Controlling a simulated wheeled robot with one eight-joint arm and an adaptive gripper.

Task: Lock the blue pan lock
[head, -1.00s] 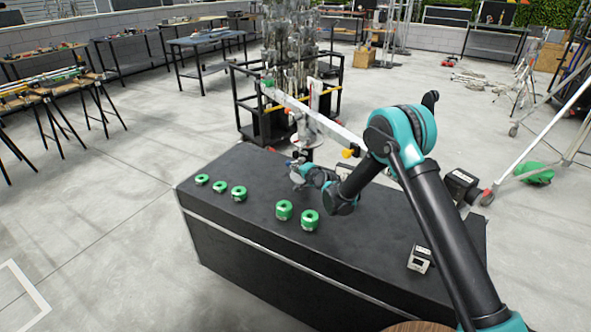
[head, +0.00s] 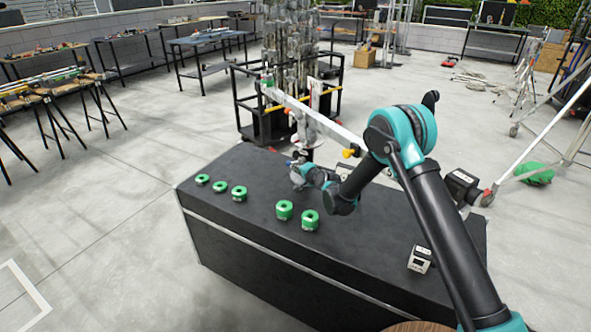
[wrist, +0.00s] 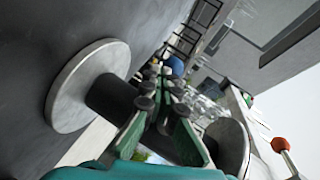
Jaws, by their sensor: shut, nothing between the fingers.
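A small blue knob (wrist: 176,66), which looks like the blue pan lock, shows just past my fingertips in the wrist view. My gripper (wrist: 162,77) has green-padded fingers closed together, with nothing between them. I cannot tell whether the fingertips touch the blue knob. In the head view my gripper (head: 298,174) is low over the far side of the black table, beside an upright stand, and my wrist partly hides it. The turn position of the lock is too small to tell.
A long pale beam (head: 325,124) with a yellow knob (head: 350,153) slants close above my gripper. In the wrist view a grey disc (wrist: 75,88) with a black post stands left of my fingers.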

